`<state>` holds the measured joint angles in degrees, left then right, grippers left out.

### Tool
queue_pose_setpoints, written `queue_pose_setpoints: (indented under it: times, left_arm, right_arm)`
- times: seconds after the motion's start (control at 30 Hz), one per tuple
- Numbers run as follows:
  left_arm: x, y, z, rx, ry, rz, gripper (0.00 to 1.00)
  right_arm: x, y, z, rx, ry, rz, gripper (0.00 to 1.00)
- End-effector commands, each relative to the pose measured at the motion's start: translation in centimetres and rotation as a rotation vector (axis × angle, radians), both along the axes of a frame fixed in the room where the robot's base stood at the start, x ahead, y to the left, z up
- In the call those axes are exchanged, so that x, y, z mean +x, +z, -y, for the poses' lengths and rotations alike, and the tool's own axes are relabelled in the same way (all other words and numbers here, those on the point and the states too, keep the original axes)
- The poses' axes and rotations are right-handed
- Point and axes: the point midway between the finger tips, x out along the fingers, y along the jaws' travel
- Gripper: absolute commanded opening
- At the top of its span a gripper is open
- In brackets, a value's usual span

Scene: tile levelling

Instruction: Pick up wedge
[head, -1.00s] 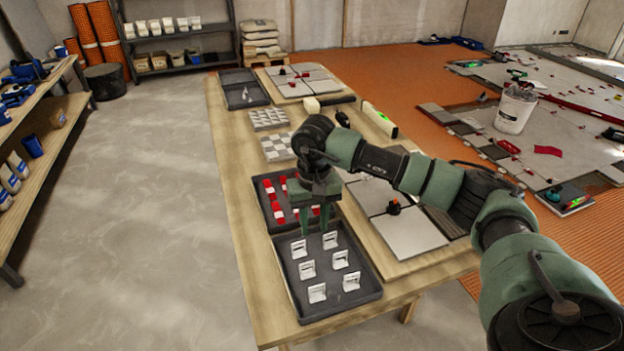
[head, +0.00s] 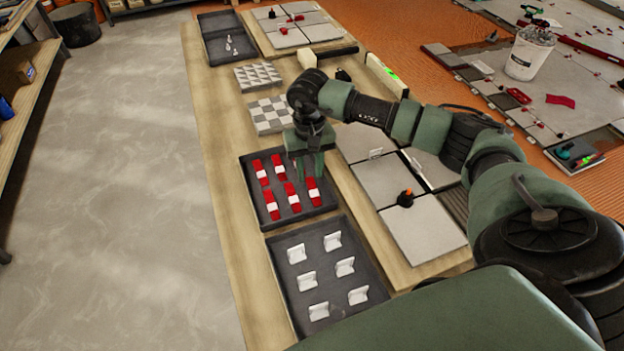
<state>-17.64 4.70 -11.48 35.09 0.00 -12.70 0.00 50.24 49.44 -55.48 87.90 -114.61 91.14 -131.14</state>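Several red wedges with white middles lie in a dark tray (head: 251,184) on the wooden table. They include wedges at the back left (head: 261,172), front left (head: 272,205) and right (head: 314,190). My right gripper (head: 312,175) points down over the back right part of this tray, close to the right wedge. Its green fingers look apart, with nothing seen between them. The fingers partly hide the tray's back right; I cannot tell whether they touch a wedge. My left gripper is not in view.
A front tray (head: 328,274) holds several white clips. Grey tiles (head: 422,225) with an orange-and-black tool (head: 405,198) lie to the right. Checkered tile samples (head: 270,115) and a long level (head: 387,75) lie behind. A bucket (head: 529,52) stands on the tiled floor.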

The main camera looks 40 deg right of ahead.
Motion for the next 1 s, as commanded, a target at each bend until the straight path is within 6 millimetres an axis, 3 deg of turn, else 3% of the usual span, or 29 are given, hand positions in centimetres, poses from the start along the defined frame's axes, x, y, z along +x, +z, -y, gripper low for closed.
queue_pose_setpoints:
  times: [0.2, 0.47, 0.57, 0.6, 1.0]
  left_arm:
    - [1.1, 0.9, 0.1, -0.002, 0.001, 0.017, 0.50]
    - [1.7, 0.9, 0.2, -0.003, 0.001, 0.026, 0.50]
    - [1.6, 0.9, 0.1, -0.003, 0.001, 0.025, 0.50]
    - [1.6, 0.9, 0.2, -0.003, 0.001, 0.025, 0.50]
    - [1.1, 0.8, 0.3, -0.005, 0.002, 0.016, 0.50]
  right_arm:
    - [0.0, -2.6, 0.1, -0.001, 0.000, -0.001, 0.31]
    - [0.0, -2.9, 0.1, -0.001, 0.000, 0.000, 0.31]
    - [0.0, -2.8, 0.1, -0.001, 0.000, 0.000, 0.03]
    - [0.0, -2.8, 0.1, -0.001, 0.000, 0.000, 0.00]
    - [0.1, -2.4, 0.1, -0.001, 0.000, 0.002, 0.00]
